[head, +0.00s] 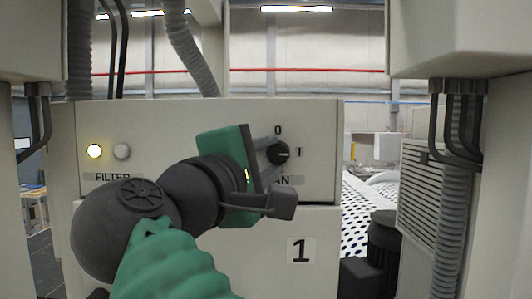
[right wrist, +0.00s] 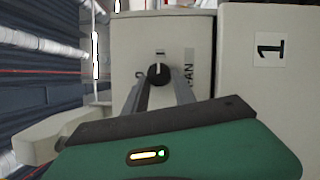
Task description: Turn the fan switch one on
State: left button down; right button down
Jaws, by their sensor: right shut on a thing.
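The fan switch (head: 280,153) is a round black knob on the beige panel, with "0" above it and "I" to its right in the head view. Its pale mark appears to point toward "I". My right gripper (head: 271,152) has its two grey fingers around the knob, shut on it. In the right wrist view, the knob (right wrist: 158,73) sits between the fingertips of the gripper (right wrist: 158,82), its white line toward the "I" mark. My gripper's body partly hides the "FAN" label (head: 283,180). My left gripper is in neither view.
A "1" label (head: 301,250) is below the switch. Hoses and cables (head: 461,130) hang at the right. A white perforated surface (head: 362,205) lies beyond the panel.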

dwell(0.4)
jog(key=c, duration=1)
grip_release()
jog(key=shift+s, duration=0.1)
jog(key=shift+d, duration=0.1)
